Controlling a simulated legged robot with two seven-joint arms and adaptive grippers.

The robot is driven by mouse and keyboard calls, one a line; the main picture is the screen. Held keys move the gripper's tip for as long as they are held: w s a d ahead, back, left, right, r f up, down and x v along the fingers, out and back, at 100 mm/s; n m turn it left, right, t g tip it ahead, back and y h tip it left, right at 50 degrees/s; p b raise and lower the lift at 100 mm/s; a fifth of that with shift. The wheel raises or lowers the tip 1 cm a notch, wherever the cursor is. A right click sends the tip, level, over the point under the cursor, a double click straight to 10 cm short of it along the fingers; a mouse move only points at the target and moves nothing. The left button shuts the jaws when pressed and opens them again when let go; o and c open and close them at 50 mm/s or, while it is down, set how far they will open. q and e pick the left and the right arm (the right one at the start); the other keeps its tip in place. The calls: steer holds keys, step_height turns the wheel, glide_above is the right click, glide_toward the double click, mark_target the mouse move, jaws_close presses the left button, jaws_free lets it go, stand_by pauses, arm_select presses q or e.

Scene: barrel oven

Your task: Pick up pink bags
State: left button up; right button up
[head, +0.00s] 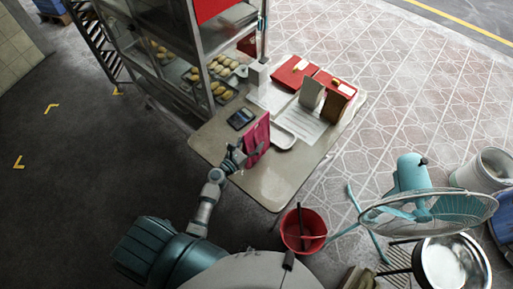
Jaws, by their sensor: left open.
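A pink bag (257,139) stands near the left front part of the table (275,187). I cannot make out whether it is one bag or several together. My left gripper (239,156) is right beside the bag's left side, at the table's near left edge. It is open; its fingertips are small and partly lost against the bag, so I cannot tell whether they touch it. My right gripper is not in view.
A phone-like dark device (241,119) lies left of the bag, and a white tray (283,135) to its right. Red boxes (294,73) are farther back. A glass cabinet (170,50) with buns stands at left. A red bucket (303,231) and a fan (425,207) stand at right.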

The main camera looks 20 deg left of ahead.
arm_select(q)
steer(key=x, duration=0.2)
steer(key=shift+w+d, duration=0.1)
steer(key=shift+w, duration=0.3)
jaws_close()
